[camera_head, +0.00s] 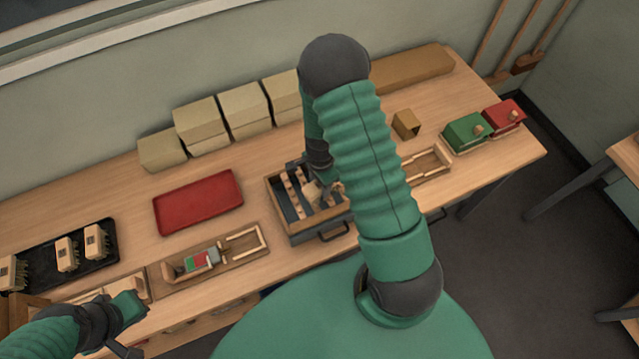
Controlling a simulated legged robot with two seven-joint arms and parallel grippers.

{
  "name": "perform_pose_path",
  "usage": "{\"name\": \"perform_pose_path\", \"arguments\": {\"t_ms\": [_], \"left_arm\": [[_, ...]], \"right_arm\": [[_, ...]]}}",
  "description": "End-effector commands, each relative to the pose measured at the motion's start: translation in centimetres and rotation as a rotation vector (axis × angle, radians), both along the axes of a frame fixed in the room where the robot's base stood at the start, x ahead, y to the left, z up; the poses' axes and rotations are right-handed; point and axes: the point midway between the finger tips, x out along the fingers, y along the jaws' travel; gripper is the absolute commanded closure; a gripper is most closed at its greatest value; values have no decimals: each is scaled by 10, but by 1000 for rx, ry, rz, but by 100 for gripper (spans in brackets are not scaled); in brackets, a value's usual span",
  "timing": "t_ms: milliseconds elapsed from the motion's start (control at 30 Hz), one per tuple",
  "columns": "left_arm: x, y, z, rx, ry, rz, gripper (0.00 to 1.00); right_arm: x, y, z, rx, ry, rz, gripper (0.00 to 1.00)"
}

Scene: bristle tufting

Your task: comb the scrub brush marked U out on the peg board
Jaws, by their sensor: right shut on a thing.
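I cannot tell which thing is the peg board. My left gripper (124,349) is at the lower left, its jaws unclear.
A red tray (199,202) lies empty left of the grey box. A wooden holder (213,262) with a red and green piece is at the front edge. Cardboard boxes (244,110) line the wall. Green (465,133) and red (503,116) boxes stand at the right end.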

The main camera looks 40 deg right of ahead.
Motion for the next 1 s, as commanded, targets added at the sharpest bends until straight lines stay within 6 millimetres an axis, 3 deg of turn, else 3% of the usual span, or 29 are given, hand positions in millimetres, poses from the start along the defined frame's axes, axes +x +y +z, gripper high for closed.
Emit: {"name": "perform_pose_path", "arguments": {"t_ms": [767,1000], "left_arm": [[0,0,-7,0,0,0,100],[0,0,-6,0,0,0,100]], "right_arm": [[0,0,-10,0,-1,1,91],[18,-5,-9,0,-1,1,91]]}}
